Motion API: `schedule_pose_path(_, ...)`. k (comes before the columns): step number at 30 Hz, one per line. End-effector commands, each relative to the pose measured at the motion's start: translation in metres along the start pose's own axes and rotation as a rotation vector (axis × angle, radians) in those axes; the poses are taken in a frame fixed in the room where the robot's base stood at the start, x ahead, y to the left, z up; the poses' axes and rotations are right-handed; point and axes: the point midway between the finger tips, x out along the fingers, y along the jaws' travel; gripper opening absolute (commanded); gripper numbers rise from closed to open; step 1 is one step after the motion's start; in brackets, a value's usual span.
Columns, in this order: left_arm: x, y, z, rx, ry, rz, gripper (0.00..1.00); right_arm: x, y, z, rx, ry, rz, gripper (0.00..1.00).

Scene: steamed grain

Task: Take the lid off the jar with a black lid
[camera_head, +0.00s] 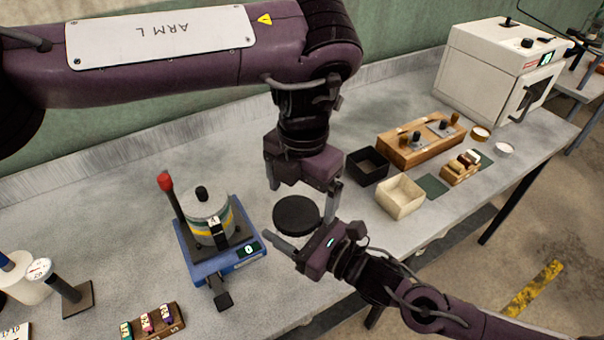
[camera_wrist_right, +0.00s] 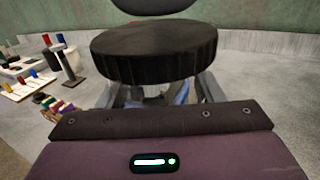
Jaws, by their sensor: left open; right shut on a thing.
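The round black lid (camera_head: 297,214) faces up in the head view and fills the upper middle of the right wrist view (camera_wrist_right: 155,52). Below it, a little of the jar (camera_wrist_right: 150,94) shows between my right fingers; the lid hides the rest of the jar. My right gripper (camera_head: 296,238) is shut on the jar just under the lid, and its fingers also show in the wrist view (camera_wrist_right: 157,92). My left gripper (camera_head: 302,193) is open, pointing down over the lid, with its fingers spread to either side. I cannot tell whether they touch it.
A blue stirrer-like device (camera_head: 219,247) with a metal pot stands left of the grippers. A black box (camera_head: 367,165) and a cream box (camera_head: 401,196) stand to the right, before a wooden block (camera_head: 420,140). A white oven (camera_head: 497,68) stands at the back right.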

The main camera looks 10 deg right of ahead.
Motion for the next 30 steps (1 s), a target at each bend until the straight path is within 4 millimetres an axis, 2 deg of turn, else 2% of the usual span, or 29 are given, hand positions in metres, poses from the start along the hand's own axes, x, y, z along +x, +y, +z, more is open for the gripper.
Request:
schedule_pose_path(3, 0.017, -0.001, -0.001, 0.001, 0.002, -0.003, 0.92, 0.000, 0.000, 0.001, 0.000, -0.002, 0.000, 0.00)
schedule_pose_path(7, 0.028, 0.000, 0.000, 0.000, 0.001, -0.001, 0.92, 0.000, 0.000, 0.001, 0.000, -0.002, 0.000, 0.00)
schedule_pose_path(17, 0.032, 0.000, 0.000, 0.000, -0.001, -0.001, 0.92, 0.000, 0.000, 0.001, 0.000, -0.002, 0.000, 0.00)
schedule_pose_path(20, 0.032, 0.000, 0.000, 0.000, -0.001, -0.001, 0.82, 0.000, 0.000, 0.001, 0.000, -0.002, 0.000, 0.00)
schedule_pose_path(28, 0.032, -0.002, 0.000, 0.003, -0.001, -0.005, 0.46, 0.000, 0.000, 0.001, 0.000, -0.001, -0.001, 0.00)
schedule_pose_path(30, 0.032, -0.003, 0.000, 0.004, -0.001, -0.007, 0.44, 0.000, 0.000, 0.001, 0.000, -0.001, -0.001, 0.00)
